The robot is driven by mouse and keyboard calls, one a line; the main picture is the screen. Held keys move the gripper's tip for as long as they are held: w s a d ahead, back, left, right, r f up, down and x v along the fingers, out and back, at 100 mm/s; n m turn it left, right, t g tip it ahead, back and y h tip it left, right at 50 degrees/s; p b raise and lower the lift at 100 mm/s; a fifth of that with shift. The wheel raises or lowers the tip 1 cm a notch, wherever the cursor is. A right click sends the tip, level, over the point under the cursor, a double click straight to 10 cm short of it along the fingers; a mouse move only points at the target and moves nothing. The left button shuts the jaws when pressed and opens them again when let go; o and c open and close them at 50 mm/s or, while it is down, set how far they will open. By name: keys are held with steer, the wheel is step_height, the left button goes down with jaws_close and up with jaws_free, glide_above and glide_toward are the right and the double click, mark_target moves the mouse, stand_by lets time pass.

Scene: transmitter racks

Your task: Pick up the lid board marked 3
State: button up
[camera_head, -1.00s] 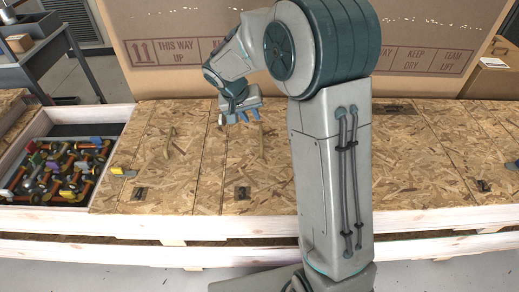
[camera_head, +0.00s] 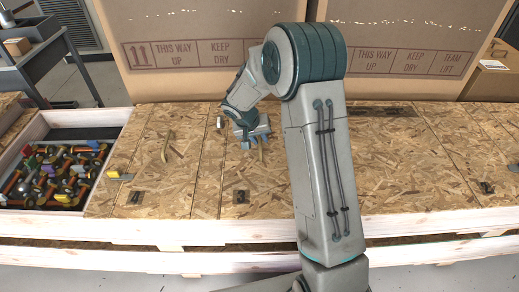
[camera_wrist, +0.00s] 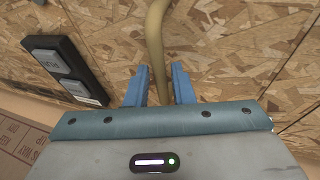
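A wooden lid board (camera_head: 262,178) lies flat in the crate top, with a small dark number plate (camera_head: 241,197) near its front edge. The number is too small to read surely. My gripper (camera_head: 257,142) is low over the back part of this board. In the wrist view the two blue fingers of my gripper (camera_wrist: 159,88) stand open, one on each side of a tan handle (camera_wrist: 157,50). The handle runs up between them, and I see no clear grip on it. In the head view my gripper hides this handle.
Another lid board (camera_head: 160,175) with a tan handle lies to the left. A tray (camera_head: 40,205) of colourful parts is at far left. A large carton (camera_head: 225,75) stands behind. A dark box with two grey buttons (camera_wrist: 66,70) is beside the handle.

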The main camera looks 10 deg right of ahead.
steer(key=shift+w+d+f, duration=0.15)
steer(key=shift+d+f, duration=0.1)
steer(key=shift+f, duration=0.4)
jaws_close()
steer(key=shift+r, duration=0.1)
stand_by(0.8)
